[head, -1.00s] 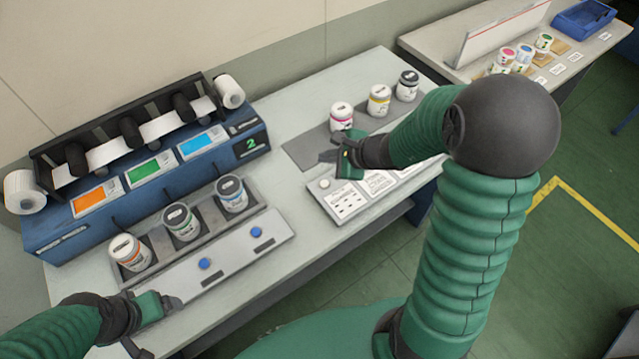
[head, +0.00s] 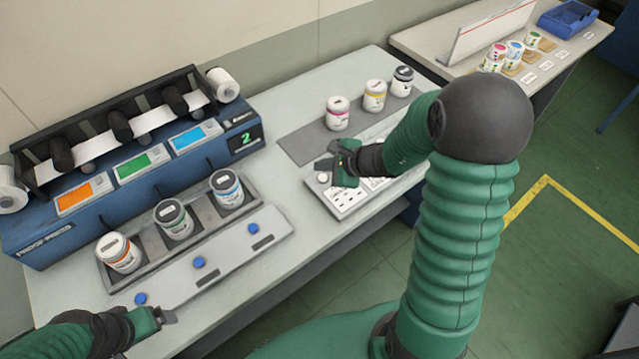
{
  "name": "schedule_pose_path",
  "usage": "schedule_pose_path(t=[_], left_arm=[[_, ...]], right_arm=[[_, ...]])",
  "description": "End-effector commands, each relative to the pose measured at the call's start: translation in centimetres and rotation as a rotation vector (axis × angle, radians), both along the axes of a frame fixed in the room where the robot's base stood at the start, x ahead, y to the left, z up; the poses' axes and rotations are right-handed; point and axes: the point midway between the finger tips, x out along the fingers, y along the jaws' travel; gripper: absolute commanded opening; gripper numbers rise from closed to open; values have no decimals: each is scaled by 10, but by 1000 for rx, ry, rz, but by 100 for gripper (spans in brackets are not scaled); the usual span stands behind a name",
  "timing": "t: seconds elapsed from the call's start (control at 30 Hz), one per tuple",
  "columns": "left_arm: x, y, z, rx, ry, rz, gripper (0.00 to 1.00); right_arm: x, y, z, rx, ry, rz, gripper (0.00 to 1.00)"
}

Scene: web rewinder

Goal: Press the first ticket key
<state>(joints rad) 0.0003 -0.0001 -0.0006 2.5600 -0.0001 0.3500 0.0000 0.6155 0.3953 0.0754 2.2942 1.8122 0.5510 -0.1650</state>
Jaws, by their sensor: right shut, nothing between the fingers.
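A pale key panel (head: 350,207) with printed white cards lies on the table's right part. A round, light key (head: 323,178) sits at its left back corner. My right gripper (head: 325,164) is shut and empty, its tips just above this key in the picture; I cannot tell whether they touch. The gripper and forearm hide part of the panel. A grey plate with blue buttons lies at front left: left button (head: 140,298), middle button (head: 199,262), right button (head: 253,228). My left gripper (head: 168,317) is beside the left button, its jaw opening unclear.
A blue machine (head: 35,245) with orange, green and blue screens stands at back left, a "2" on its display. Three jars sit in the tray (head: 205,212) before it. Three more jars stand on a dark mat (head: 300,147) behind the panel. A second table holds a blue bin (head: 567,18).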

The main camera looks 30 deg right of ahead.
Motion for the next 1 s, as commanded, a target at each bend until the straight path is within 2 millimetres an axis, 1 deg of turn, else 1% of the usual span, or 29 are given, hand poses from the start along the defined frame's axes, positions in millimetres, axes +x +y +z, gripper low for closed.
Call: schedule_pose_path(t=[0.03, 0.17, 0.57, 1.0], left_arm=[[0, 0, -15, 0, 0, 0, 86], [0, 0, -23, 0, 0, -1, 86], [0, -1, -22, 0, 0, -1, 86], [0, -1, -22, 0, 0, -1, 86]], right_arm=[[0, -2, -15, 0, 0, -2, 0], [0, -4, -22, 3, 1, -3, 0], [0, 0, -19, -1, 0, -3, 0], [0, -2, -20, 0, 0, -2, 0]])
